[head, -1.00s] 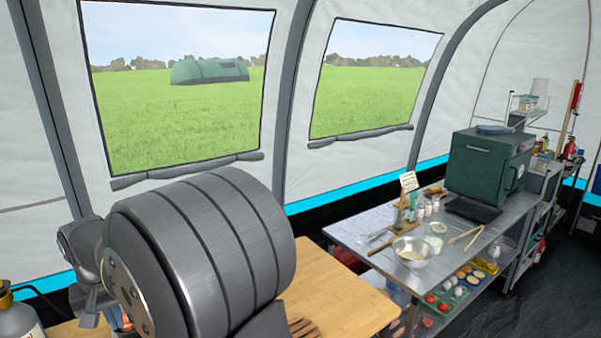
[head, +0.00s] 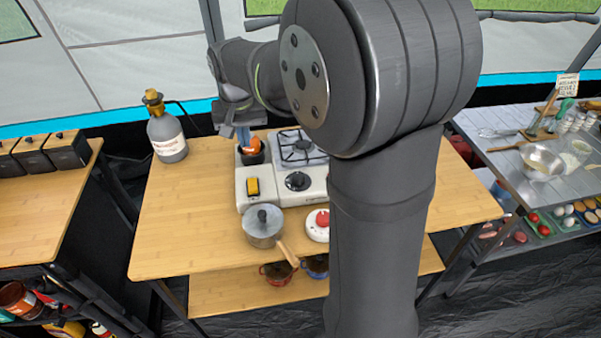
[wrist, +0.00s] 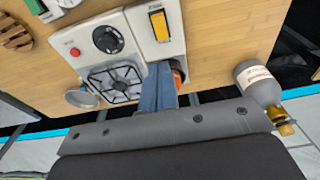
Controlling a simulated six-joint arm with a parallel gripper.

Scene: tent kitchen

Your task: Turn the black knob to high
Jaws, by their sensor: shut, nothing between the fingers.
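The black knob (head: 298,181) is on the front of a white single-burner stove (head: 314,190), in front of the grate. In the wrist view the knob (wrist: 108,39) is round and dark with a pale dial ring; its setting is too small to read. My gripper (head: 243,138) is shut and empty. It is above the rear of the white block beside the stove, by a dark cup with an orange thing (head: 251,146). In the wrist view the blue-grey fingertips (wrist: 161,68) are together, behind the yellow switch (wrist: 160,25) and apart from the knob.
A lidded pot (head: 262,228) and a red-topped round white item (head: 318,224) stand in front of the stove. A grey bottle (head: 167,133) is at the back left of the wooden table (head: 180,220). My arm covers the stove's right side in the head view.

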